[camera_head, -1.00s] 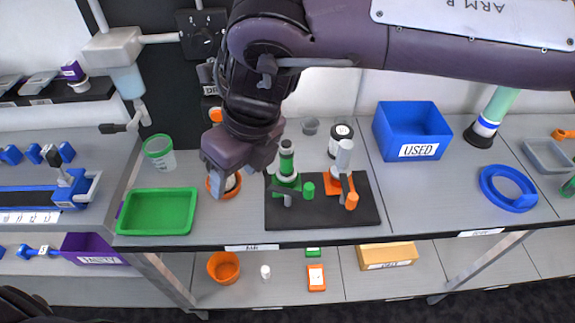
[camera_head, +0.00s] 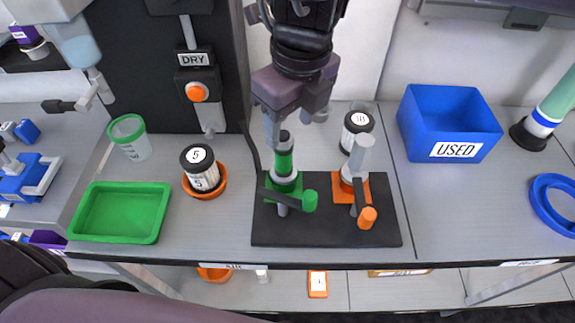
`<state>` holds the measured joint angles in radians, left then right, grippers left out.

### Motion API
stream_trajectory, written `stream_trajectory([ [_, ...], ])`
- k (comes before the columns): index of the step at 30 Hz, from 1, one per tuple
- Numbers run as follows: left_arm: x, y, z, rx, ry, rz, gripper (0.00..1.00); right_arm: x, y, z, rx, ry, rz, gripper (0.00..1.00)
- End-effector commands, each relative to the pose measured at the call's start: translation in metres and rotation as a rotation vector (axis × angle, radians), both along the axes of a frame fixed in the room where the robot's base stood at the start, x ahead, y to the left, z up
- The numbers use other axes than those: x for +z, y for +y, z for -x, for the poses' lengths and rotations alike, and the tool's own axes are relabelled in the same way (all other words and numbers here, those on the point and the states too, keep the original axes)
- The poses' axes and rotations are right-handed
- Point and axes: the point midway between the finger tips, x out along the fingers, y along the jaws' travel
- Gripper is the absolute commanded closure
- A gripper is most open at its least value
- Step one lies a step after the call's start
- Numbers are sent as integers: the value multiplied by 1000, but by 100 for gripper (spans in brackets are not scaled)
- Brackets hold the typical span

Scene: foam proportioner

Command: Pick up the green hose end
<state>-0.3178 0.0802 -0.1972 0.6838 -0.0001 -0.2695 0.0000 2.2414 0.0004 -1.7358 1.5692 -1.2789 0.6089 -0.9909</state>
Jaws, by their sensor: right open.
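The green hose end is most likely the upright black-topped piece with a green band (camera_head: 284,160). It stands over the green valve base (camera_head: 285,186) on a black mat (camera_head: 330,232). My right gripper (camera_head: 294,120) hangs from above with its fingers apart, just over the top of that piece. One finger is by its upper left, the other farther right. I cannot tell whether a finger touches it. The gripper holds nothing that I can see. My left gripper is not in view.
An orange valve with a grey upright piece (camera_head: 358,160) stands close to the right on the mat. A black-lidded jar (camera_head: 357,122) is behind it. A jar marked 5 (camera_head: 203,172), a green tray (camera_head: 122,212) and a cup (camera_head: 131,138) are left. The blue USED bin (camera_head: 450,118) is right.

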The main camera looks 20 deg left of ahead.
Motion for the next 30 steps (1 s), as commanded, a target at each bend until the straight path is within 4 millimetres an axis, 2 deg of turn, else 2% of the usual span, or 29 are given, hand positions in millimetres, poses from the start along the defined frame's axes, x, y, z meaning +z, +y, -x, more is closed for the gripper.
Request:
stream_trajectory([
  [1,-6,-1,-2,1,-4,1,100,-6,0,0,0,0,0,45],
  [7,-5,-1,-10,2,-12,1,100,-20,1,0,0,1,2,45],
  [21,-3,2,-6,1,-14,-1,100,-78,14,3,1,1,0,45],
  [30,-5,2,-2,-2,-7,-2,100,-84,14,2,0,-1,0,45],
])
